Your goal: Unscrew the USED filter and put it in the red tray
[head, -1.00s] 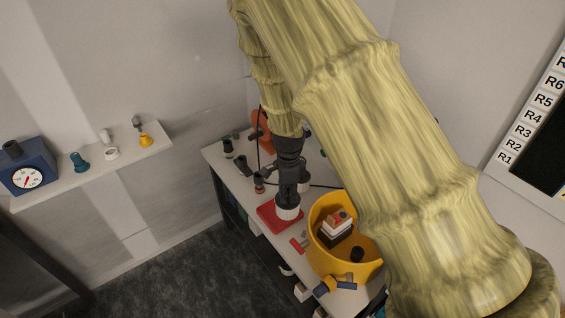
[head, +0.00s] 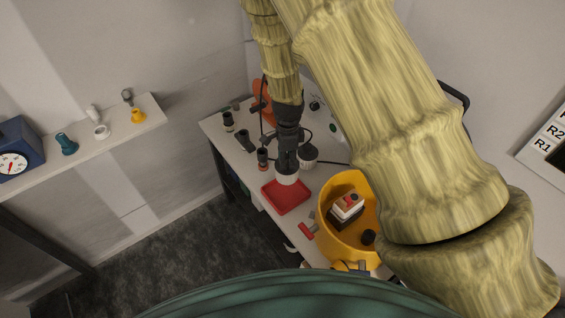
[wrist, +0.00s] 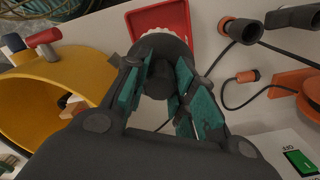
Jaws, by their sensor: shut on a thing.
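My gripper (head: 288,165) points down over the bench and is shut on a filter (head: 287,179) with a white rim and a dark body. In the wrist view, the teal-padded fingers (wrist: 165,85) close around the filter's dark part (wrist: 158,75). No USED label is readable on it. The red tray (head: 286,199) lies directly below and slightly in front of the filter in the head view. It also shows in the wrist view (wrist: 147,17), just beyond the filter. The filter appears to be above the tray; I cannot tell the gap.
A yellow bucket (head: 333,238) with boxes inside stands right of the tray. A red-handled item (head: 307,231) lies between them. Dark fittings (head: 243,140) stand at the back left, and an orange-ended cable (wrist: 247,76) lies nearby. A wall shelf (head: 90,150) is at left.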

